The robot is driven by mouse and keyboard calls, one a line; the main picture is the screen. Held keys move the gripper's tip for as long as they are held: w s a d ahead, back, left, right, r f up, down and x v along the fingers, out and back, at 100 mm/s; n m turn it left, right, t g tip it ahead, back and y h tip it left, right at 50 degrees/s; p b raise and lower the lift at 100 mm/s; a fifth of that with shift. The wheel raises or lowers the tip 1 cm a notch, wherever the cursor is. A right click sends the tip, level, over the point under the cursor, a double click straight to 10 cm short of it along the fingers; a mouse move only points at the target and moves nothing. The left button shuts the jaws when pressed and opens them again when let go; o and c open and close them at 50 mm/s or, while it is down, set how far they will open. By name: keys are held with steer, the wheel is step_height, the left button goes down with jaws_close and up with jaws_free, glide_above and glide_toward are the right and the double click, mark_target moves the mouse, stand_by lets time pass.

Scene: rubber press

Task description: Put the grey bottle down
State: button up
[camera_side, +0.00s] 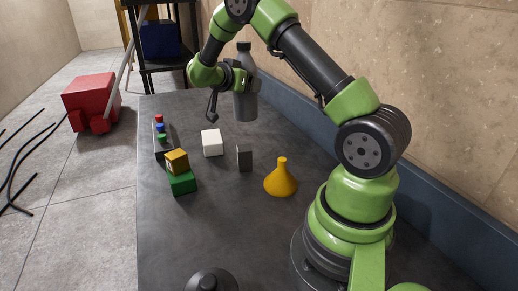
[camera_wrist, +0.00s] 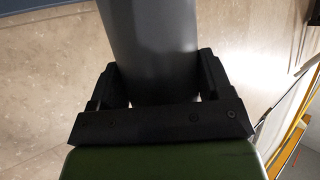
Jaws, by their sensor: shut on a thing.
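The grey bottle (camera_side: 246,100) with a dark cap is upright at the back of the dark table (camera_side: 230,235) in the side view. My gripper (camera_side: 240,80) is shut on the bottle. In the wrist view the grey bottle (camera_wrist: 150,40) stands between the two black fingers of my gripper (camera_wrist: 155,80). The bottle appears to be held above the table; the side view does not clearly show the gap under its base.
A white cube (camera_side: 212,143), a dark grey block (camera_side: 245,158), an orange funnel-like cone (camera_side: 281,180), a green block (camera_side: 182,182) with a yellow block (camera_side: 176,161), and a button box (camera_side: 161,148) stand on the table. A black round object (camera_side: 211,281) is at the front.

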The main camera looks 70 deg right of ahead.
steer(key=d+m+g, duration=0.1)
steer(key=s+d+m+g, duration=0.1)
steer(key=d+f+m+g+y, duration=0.1)
steer(key=g, duration=0.1)
steer(key=shift+s+d+f+m, duration=0.1)
steer(key=shift+s+d+m, duration=0.15)
steer(key=shift+s+m, duration=0.1)
step_height(320, 180, down, 11)
steer(key=m+g, duration=0.1)
steer(key=shift+s+d+y, duration=0.25)
steer(key=shift+d+y, duration=0.05)
steer(key=shift+d, duration=0.15)
steer(key=o, duration=1.4)
steer(key=shift+o, duration=0.2)
